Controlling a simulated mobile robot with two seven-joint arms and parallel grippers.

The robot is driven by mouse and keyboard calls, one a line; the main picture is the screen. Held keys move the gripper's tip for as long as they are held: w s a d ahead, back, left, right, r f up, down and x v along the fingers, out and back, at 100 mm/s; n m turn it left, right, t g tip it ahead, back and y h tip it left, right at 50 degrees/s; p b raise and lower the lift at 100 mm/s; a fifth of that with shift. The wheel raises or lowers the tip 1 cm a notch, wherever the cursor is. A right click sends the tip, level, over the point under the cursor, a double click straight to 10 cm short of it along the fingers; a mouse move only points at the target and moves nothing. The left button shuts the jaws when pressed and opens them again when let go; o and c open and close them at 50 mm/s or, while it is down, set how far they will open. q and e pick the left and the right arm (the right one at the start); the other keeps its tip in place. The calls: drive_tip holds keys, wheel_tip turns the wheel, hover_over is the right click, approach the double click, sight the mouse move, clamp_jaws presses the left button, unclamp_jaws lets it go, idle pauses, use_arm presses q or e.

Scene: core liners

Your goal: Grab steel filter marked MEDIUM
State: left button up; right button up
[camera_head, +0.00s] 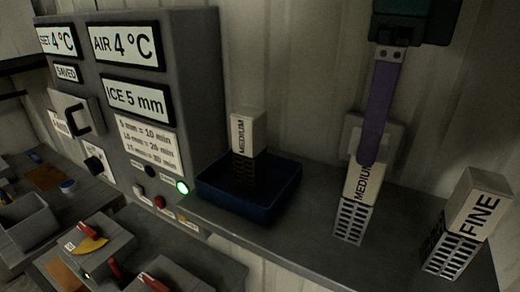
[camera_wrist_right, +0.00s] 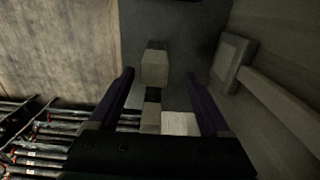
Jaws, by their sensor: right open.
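A steel filter marked MEDIUM (camera_head: 352,207) stands on the grey counter, with a pale labelled top and a bright slotted lower part. My right gripper (camera_head: 367,158) points down at its top, and a purple finger covers part of the label. In the right wrist view the two purple fingers (camera_wrist_right: 159,76) are apart, with a pale block (camera_wrist_right: 155,68) between their tips. I cannot tell whether the fingers touch the filter. Another filter marked MEDIUM (camera_head: 243,133), with a dark lower part, stands in a blue tray (camera_head: 262,207). My left gripper is not in view.
A filter marked FINE (camera_head: 476,210) stands, leaning in the picture, at the right of the counter (camera_head: 297,240). A grey control cabinet (camera_head: 190,75) is at the left. A pale wall plate (camera_head: 392,140) is behind the gripper. Lower benches hold boxes and tools.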

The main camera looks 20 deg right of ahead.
sight(358, 194)
drive_tip(key=f+p, duration=0.5)
drive_tip(key=f, duration=0.1)
drive_tip(key=shift+s+a+f+p, duration=0.25)
drive_tip(key=shift+s+f+p, duration=0.05)
drive_tip(key=shift+s+p, duration=0.1)
wheel_tip(358, 194, down, 2)
drive_tip(key=shift+f, duration=0.2)
drive_tip(key=shift+w+f, duration=0.1)
drive_tip(key=shift+f, duration=0.15)
drive_tip(key=shift+r, duration=0.1)
clamp_jaws()
